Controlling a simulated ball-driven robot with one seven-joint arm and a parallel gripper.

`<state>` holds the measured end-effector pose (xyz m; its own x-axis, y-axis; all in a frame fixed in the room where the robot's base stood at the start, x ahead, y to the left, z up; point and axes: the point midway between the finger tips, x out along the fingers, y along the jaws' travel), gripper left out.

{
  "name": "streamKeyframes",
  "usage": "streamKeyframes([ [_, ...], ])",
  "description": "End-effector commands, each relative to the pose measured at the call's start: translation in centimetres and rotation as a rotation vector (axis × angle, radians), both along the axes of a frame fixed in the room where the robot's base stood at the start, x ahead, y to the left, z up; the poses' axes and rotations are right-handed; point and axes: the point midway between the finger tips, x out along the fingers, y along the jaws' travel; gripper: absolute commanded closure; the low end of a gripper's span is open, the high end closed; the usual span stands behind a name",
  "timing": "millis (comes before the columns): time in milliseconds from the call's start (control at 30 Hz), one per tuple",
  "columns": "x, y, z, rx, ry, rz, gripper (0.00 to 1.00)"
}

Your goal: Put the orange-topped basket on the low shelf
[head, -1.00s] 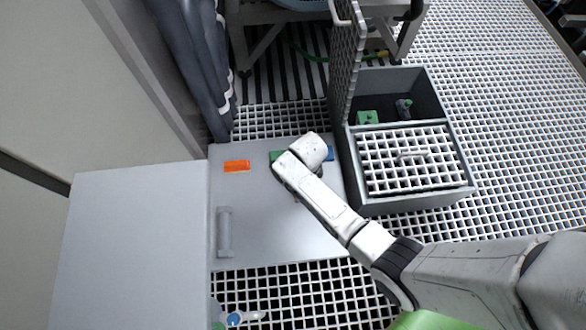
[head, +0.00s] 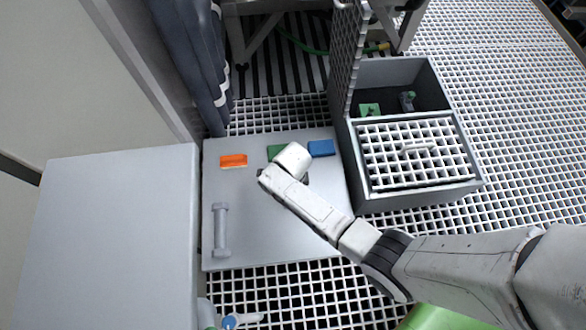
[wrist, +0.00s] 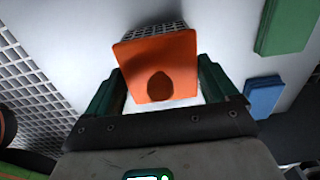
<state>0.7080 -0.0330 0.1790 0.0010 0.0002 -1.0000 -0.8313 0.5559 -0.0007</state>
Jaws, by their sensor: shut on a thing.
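The orange-topped basket (wrist: 140,58) fills the upper middle of the wrist view. Its flat orange top has a dark hole, and pale mesh shows behind it. My gripper (wrist: 162,74) is shut on it, with a dark green finger on each side. In the head view my arm's end hides the gripper and basket. They are over or near a pale grey panel (head: 265,225), low down, with orange (head: 233,160), green (head: 276,151) and blue (head: 320,148) blocks along its far side. I cannot tell whether this panel is the low shelf.
A grey bin (head: 418,199) stands right of the panel, with a white grid (head: 385,150) over its near part and an upright mesh lid (head: 346,55). A bar handle (head: 220,230) lies on the panel's left. A large white box (head: 115,240) stands at left. Grating floor surrounds them.

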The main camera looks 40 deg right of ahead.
Motion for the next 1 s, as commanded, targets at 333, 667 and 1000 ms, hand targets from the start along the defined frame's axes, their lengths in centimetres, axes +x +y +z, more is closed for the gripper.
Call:
streamKeyframes([
  [333, 0.0, 0.0, -0.2, -0.001, 0.001, 0.000, 0.00],
  [667, 0.0, 0.0, 2.4, 0.000, 0.000, 0.000, 0.00],
  [1000, 0.0, 0.0, 9.3, -0.001, -0.001, 0.001, 0.00],
])
